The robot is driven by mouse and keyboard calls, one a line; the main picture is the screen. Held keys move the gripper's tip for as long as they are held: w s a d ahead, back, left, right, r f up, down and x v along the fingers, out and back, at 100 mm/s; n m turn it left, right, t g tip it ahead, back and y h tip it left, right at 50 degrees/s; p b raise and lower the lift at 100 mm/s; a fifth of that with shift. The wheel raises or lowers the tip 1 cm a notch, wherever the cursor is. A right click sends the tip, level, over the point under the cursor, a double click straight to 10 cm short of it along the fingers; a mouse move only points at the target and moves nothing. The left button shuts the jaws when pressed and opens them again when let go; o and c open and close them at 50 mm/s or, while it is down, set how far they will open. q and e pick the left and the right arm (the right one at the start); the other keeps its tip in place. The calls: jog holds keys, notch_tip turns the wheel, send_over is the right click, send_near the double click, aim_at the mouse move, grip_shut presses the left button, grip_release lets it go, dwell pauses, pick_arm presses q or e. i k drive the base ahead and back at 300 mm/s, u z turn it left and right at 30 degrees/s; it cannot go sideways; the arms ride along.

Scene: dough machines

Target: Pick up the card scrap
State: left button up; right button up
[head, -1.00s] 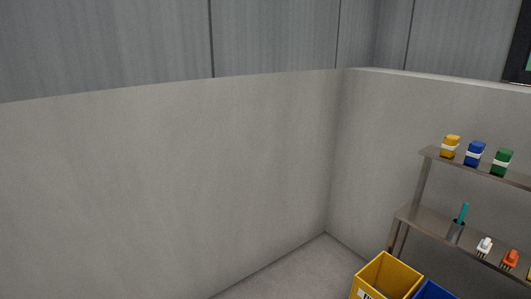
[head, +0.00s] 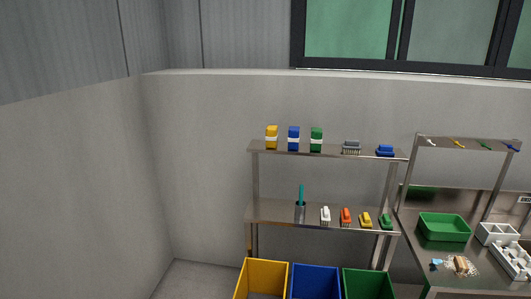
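I cannot make out a card scrap for certain. On the steel table (head: 415,270) at the right lies a small tan piece (head: 461,264) among pale crumbs, with a small light blue item (head: 436,263) beside it. They are too small to tell what they are. Neither of my grippers shows in the head view.
A steel shelf (head: 325,212) holds bottles and brushes. Yellow (head: 262,280), blue (head: 315,283) and green (head: 368,284) bins stand below it. A green tray (head: 444,227) and white containers (head: 497,234) stand on the table. Bare floor (head: 195,280) shows at the left corner.

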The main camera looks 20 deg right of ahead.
aim_at(461, 264)
jog(key=z, duration=1.1)
jog(key=i, duration=1.1)
jog(key=z, duration=0.65)
